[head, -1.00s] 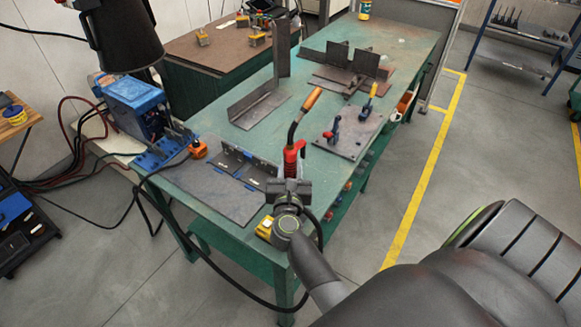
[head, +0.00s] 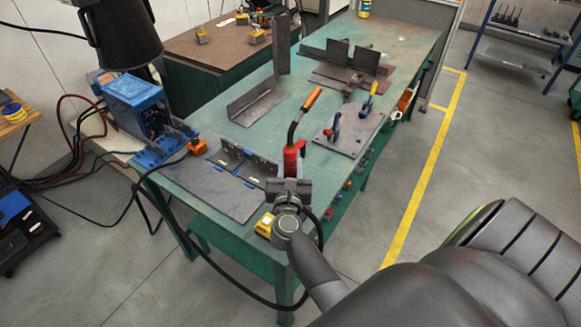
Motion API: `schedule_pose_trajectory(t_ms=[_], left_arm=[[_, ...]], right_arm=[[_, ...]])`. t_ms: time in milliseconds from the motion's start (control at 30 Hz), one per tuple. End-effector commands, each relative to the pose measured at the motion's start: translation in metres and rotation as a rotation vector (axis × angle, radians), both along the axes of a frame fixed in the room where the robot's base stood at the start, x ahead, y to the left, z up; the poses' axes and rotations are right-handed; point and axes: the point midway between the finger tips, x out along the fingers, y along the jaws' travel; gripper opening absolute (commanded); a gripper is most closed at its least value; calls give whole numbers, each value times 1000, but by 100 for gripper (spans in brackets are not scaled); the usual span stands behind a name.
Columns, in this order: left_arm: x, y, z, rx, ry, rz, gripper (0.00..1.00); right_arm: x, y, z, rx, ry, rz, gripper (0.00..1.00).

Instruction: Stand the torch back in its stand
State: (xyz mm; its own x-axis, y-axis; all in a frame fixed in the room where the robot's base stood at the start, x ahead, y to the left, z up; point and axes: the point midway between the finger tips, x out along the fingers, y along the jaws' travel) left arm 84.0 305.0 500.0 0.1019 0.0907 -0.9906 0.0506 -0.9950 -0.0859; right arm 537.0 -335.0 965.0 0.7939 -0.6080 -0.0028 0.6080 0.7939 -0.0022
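The torch (head: 291,162) has a red handle, a dark bent neck and an orange tip pointing up and to the right. My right gripper (head: 288,187) is at the lower end of the handle and appears shut on it, holding the torch roughly upright at the table's front edge. The fingers are partly hidden. A black cable (head: 219,277) loops from the torch down and left. A blue bracket (head: 158,155) sits at the table's left end; I cannot tell whether it is the torch's stand. My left gripper is not in view.
The green table (head: 215,122) carries a dark flat plate (head: 212,187), an angle piece (head: 257,102) and a clamp plate (head: 345,135). A blue machine (head: 135,103) stands at left beneath a dark hood (head: 122,35). A yellow block (head: 264,225) is beside my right gripper.

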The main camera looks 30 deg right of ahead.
Motion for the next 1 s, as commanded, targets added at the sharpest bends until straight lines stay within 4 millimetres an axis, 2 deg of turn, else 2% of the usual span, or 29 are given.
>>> schedule_pose_trajectory(t_ms=[733,1000], left_arm=[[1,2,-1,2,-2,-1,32],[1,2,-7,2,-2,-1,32]], right_arm=[[0,0,1,-1,-3,0,2],[0,0,-5,0,-2,0,2]])
